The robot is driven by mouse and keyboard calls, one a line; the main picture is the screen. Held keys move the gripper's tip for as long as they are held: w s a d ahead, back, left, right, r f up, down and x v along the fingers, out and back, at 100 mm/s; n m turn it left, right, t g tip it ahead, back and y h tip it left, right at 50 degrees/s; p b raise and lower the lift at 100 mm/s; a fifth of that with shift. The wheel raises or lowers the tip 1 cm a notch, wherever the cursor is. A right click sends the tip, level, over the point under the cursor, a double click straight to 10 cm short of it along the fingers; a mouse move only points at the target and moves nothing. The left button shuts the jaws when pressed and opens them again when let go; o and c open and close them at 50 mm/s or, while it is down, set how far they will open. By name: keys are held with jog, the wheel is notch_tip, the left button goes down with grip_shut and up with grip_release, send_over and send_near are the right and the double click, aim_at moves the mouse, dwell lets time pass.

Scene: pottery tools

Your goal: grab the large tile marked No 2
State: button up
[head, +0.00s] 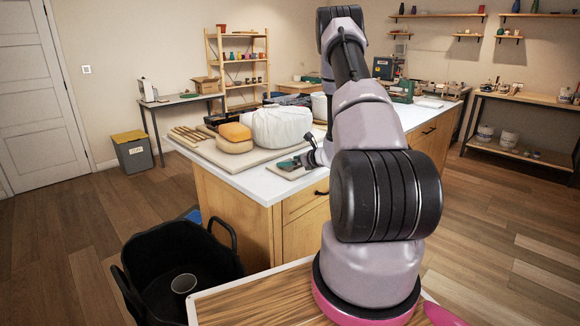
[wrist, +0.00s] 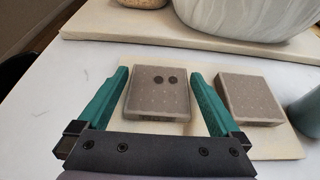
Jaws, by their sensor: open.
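A square grey-brown tile (wrist: 158,98) with two dark round marks on its top lies on a thin pale board (wrist: 275,146) in the wrist view. My gripper (wrist: 158,74) is open, with one green finger on each side of this tile. I cannot tell whether the fingers touch it or how high they are above the board. A second grey-brown tile (wrist: 248,98) lies to the right, just outside the right finger; no marks show on its top. In the head view my gripper (head: 289,163) is at the counter's front edge, and the tiles are hard to make out there.
A large white wrapped lump (head: 281,127) and an orange-topped round block (head: 234,137) sit on a board behind the tiles. A grey-green rounded object (wrist: 305,112) stands right of the second tile. The white counter (wrist: 85,75) is bare left of my gripper.

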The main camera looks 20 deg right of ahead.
jog(key=shift+w+a+f, duration=0.2)
jog(key=shift+w+f, duration=0.05)
jog(key=shift+w, duration=0.3)
jog(key=c, duration=1.2)
